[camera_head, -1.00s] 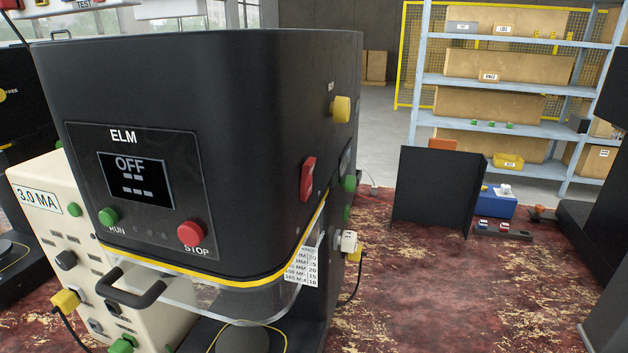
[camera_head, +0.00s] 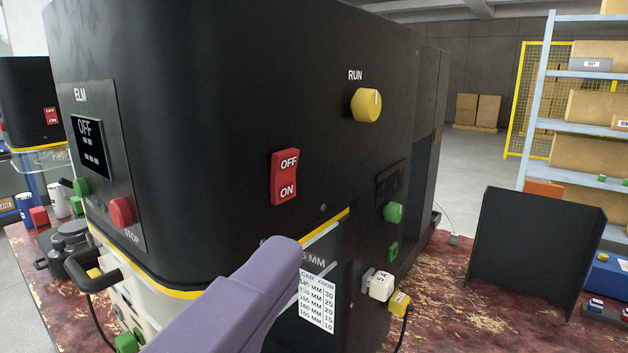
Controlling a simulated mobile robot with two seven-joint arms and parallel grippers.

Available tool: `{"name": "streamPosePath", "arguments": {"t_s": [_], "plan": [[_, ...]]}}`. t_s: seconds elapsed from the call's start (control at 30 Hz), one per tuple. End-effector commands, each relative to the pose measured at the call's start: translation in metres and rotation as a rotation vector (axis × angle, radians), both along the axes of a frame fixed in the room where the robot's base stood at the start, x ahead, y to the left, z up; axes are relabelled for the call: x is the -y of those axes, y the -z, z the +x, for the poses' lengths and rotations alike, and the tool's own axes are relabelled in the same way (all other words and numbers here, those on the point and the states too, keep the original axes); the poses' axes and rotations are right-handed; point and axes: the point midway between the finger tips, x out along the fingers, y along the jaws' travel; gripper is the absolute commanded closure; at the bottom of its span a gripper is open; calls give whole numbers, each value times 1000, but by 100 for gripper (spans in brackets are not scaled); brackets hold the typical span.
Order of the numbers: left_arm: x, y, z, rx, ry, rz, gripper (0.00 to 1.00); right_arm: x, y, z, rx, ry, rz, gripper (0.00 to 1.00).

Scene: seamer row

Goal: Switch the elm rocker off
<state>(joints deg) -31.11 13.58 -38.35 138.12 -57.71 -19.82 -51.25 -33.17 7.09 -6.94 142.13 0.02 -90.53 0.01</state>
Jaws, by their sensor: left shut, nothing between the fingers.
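The elm rocker (camera_head: 285,177) is a red switch on the side of the black machine marked ELM (camera_head: 240,90). It has OFF on its upper half and ON on its lower half; I cannot tell for sure which half is pressed in. The machine's front display (camera_head: 89,146) reads OFF. My left gripper (camera_head: 286,247) is a purple shape coming up from the bottom, shut and empty. Its tip shows just below the rocker and appears apart from it. It hides part of the machine's lower side. My right gripper is not in view.
On the same machine are a yellow RUN knob (camera_head: 366,105), a red STOP button (camera_head: 121,212), a green button (camera_head: 393,212) and a card (camera_head: 317,301). Another black machine (camera_head: 28,103) with its own red rocker stands at left. A dark panel (camera_head: 535,250) stands on the bench at right.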

Motion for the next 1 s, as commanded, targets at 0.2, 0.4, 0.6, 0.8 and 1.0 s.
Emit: {"name": "streamPosePath", "arguments": {"t_s": [0.2, 0.4, 0.6, 0.8, 1.0], "plan": [[3, -2, 9, 1, -1, -1, 100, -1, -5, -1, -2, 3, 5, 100], [15, -5, 40, 2, -3, -1, 100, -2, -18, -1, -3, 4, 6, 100], [32, -6, 80, 0, -3, -2, 100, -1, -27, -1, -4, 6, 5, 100], [21, -8, 105, -3, -3, 2, 100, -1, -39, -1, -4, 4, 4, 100], [7, -8, 115, -5, -1, -1, 100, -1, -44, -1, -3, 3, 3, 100]]}}
